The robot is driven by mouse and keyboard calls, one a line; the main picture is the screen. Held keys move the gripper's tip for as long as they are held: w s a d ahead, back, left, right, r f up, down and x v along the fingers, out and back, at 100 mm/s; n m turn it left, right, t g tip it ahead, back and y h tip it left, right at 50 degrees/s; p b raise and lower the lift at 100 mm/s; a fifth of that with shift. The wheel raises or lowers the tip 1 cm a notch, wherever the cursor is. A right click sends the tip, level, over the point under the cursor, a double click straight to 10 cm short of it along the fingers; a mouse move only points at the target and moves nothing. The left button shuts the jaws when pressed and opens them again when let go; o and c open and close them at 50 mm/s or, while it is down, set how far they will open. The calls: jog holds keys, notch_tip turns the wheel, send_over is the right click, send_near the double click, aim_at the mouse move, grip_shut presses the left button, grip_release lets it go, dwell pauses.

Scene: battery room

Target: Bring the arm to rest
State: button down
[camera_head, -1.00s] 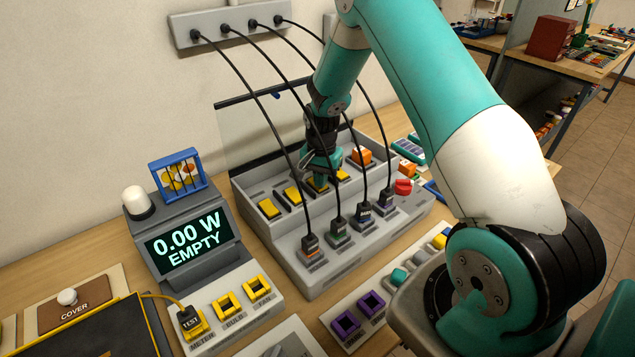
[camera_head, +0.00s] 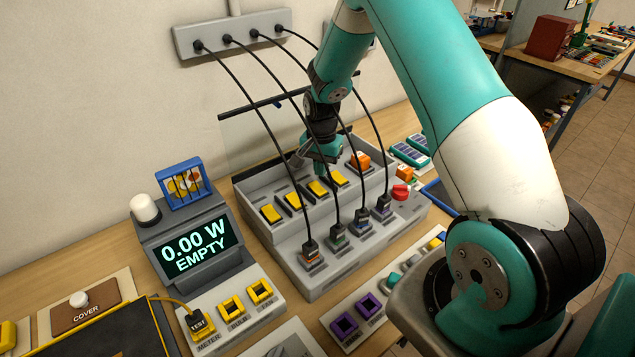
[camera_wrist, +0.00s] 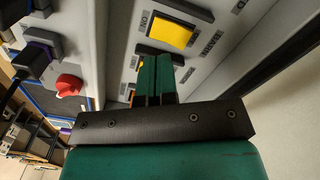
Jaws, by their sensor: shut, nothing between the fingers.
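My gripper (camera_head: 326,164) is shut and empty, above the back of the grey switch console (camera_head: 262,250). In the wrist view its green fingers (camera_wrist: 155,80) are together, beside a yellow rocker switch (camera_wrist: 172,33) with a label reading ON. I cannot tell whether they touch the console. My teal and white arm reaches down from the upper right. Several yellow rockers, among them the leftmost one (camera_head: 271,214), line the console's upper step. A red knob (camera_head: 400,192) sits at its right end and shows in the wrist view (camera_wrist: 69,85).
Black cables run from the wall strip (camera_head: 240,35) past my gripper to plugs on the console. A meter (camera_head: 198,247) reads "0.00 W EMPTY". Sockets with yellow frames (camera_head: 232,308) and purple ones (camera_head: 344,326) lie in front.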

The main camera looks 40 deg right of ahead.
jog(key=shift+r, duration=0.5)
jog(key=shift+a, duration=0.1)
jog(key=s+a+r+n+y+b, duration=0.1)
jog(key=s+a+r+n+b, duration=0.1)
jog(key=s+a+r+n, duration=0.35)
jog(key=s+a+r+n+y+b, duration=0.1)
jog(key=s+a+r+n+b, duration=0.15)
jog(key=a+r, duration=0.55)
jog(key=s+a+r+n, duration=0.1)
jog(key=s+a+n, duration=0.2)
jog(key=s, duration=0.3)
jog(key=s+a+r+n+y+b, duration=0.1)
jog(key=s+a+r+n, duration=0.1)
jog(key=s+a+n, duration=0.2)
jog(key=s+a+r+n+y+b, duration=0.1)
jog(key=s+a+n, duration=0.2)
jog(key=s, duration=0.7)
jog(key=shift+a+r+n, duration=0.25)
jog(key=shift+r+n, duration=0.15)
